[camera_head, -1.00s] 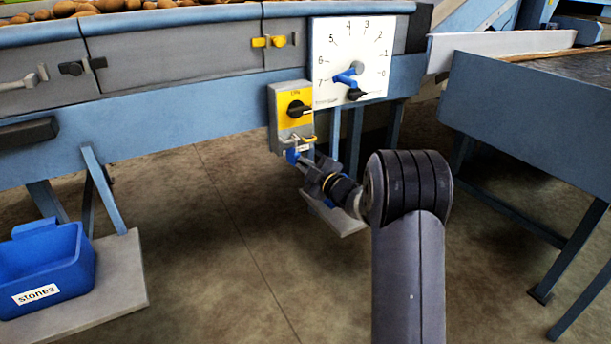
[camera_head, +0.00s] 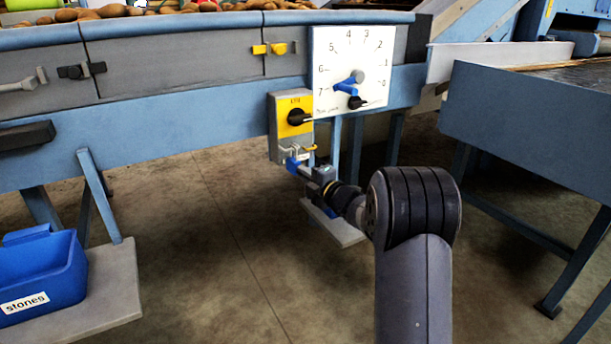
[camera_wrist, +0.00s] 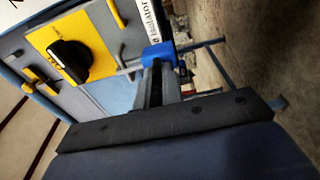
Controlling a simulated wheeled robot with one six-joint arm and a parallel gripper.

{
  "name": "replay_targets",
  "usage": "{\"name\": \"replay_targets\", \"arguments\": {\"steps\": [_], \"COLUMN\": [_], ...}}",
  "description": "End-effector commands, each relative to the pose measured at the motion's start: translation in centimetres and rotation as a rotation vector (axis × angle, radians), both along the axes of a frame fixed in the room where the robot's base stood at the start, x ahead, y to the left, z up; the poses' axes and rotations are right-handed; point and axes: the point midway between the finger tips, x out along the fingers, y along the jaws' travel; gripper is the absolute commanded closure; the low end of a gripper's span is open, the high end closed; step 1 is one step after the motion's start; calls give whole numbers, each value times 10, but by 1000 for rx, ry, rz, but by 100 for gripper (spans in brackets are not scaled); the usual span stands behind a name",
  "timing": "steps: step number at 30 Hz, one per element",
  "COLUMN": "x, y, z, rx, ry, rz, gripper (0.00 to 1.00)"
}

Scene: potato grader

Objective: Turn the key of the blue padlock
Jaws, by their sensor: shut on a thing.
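The blue padlock (camera_head: 293,165) hangs below the grey isolator box (camera_head: 274,130) with the yellow plate and black rotary knob (camera_head: 299,115). In the wrist view the blue padlock (camera_wrist: 160,54) is at the tips of my gripper (camera_wrist: 156,72). The two fingers are close together, narrower than the padlock's body, and are shut on the key at its near end. The key itself is hidden between the fingers. In the head view my gripper (camera_head: 306,171) reaches the padlock from the lower right.
A white dial panel (camera_head: 350,60) with a blue pointer stands just above right. A blue bin (camera_head: 45,285) labelled stones sits at lower left. A blue-grey table (camera_head: 530,140) is at right.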

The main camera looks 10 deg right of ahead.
Motion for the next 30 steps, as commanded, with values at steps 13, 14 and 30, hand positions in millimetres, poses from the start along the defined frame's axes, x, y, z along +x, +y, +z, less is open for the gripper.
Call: {"name": "replay_targets", "arguments": {"steps": [13, 14, 30], "x": [0, 0, -3], "y": [0, 0, -2], "z": [0, 0, 1], "rx": [-7, -7, -6], "ry": [-4, -4, -3], "rz": [0, 0, 0], "gripper": [91, 89, 70]}}
